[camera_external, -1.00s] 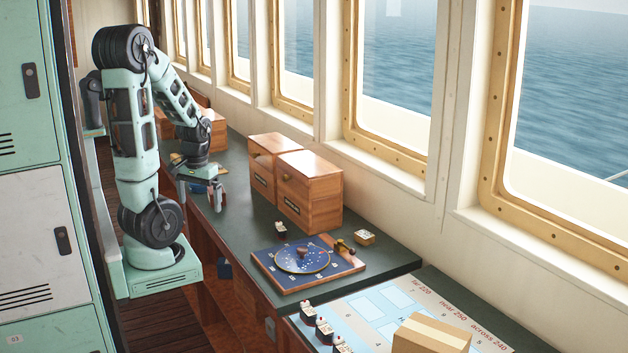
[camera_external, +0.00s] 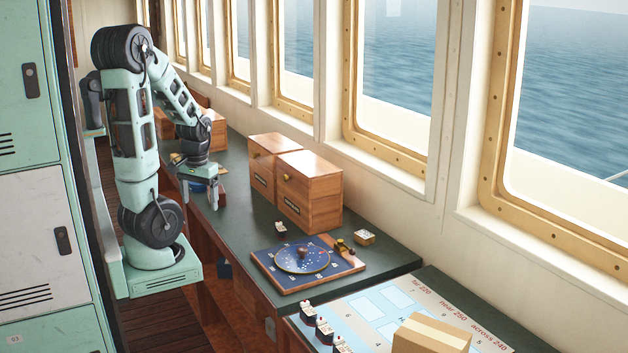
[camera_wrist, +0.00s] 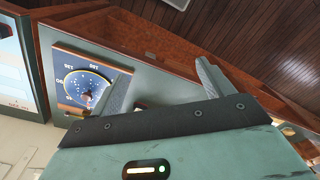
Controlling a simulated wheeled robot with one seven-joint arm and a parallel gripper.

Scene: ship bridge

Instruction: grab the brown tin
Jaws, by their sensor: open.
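My gripper (camera_external: 200,195) is open and points down over the far part of the green counter in the external view, with nothing between its fingers. Its two fingers also show in the wrist view (camera_wrist: 165,75), spread apart. I cannot pick out a brown tin with certainty in either view. A blue item (camera_external: 198,187) lies on the counter behind the fingers, partly hidden. A small brownish round thing (camera_wrist: 289,131) shows at the right edge of the wrist view, partly hidden by my gripper body; I cannot tell what it is.
Wooden boxes (camera_external: 310,195) stand against the window wall. A blue dial board (camera_external: 262,262) and small labelled blocks (camera_external: 364,237) sit nearer. A cardboard box (camera_external: 430,335) rests on the chart at the front. The counter strip left of the wooden boxes is mostly clear.

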